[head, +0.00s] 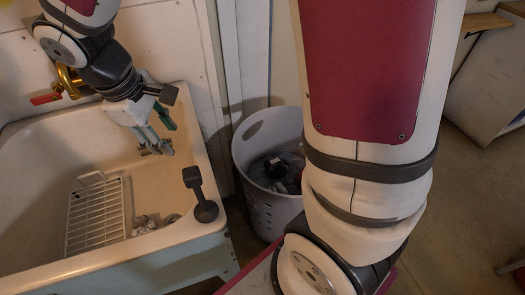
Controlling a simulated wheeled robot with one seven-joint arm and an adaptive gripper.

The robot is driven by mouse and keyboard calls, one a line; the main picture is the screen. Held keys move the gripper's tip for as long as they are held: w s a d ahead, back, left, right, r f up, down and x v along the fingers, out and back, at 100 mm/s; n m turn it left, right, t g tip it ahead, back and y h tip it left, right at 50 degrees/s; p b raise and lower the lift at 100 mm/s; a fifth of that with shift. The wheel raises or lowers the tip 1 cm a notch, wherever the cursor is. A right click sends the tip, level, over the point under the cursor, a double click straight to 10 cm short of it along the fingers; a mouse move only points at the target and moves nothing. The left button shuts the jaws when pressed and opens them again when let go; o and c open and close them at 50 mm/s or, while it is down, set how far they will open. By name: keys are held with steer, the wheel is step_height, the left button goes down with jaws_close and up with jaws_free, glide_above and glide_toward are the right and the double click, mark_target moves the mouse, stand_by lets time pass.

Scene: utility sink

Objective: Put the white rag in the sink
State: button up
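The sink (30,135) is a wide pale basin at the left, with a worn rim. My gripper (156,147) hangs over the right part of the basin, pointing down, with its fingertips near a small brownish metal piece. Its fingers are small and partly overlap in this view, so I cannot tell whether they are open or shut, and no cloth shows clearly between them. A small crumpled whitish-grey thing (145,225) lies in the basin beside the rack. It may be the white rag, but it is too small to be sure.
A white wire rack (96,215) lies in the sink. A dark plunger-like object (204,200) stands on the sink's right front rim. A brass tap (68,80) with a red handle is on the wall. A white perforated basket (258,205) with dark contents stands right of the sink.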

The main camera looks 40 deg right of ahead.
steer(key=s+d+r+m, duration=0.5)
steer(key=s+d+r, duration=0.25)
steer(key=s, duration=0.35)
steer(key=s+r+m+y, duration=0.1)
steer(key=s+m+y, duration=0.1)
steer(key=s, duration=1)
steer(key=shift+s+r+m+t, duration=0.2)
steer(key=shift+s+m+t, duration=0.15)
steer(key=shift+m, duration=0.45)
step_height(320, 180, up, 15)
steer(key=t+p, duration=0.2)
steer(key=p, duration=1.1)
steer(key=shift+d+t+p, duration=0.15)
steer(key=shift+t+p, duration=0.15)
steer(key=shift+t, duration=0.05)
steer(key=shift+r, duration=0.1)
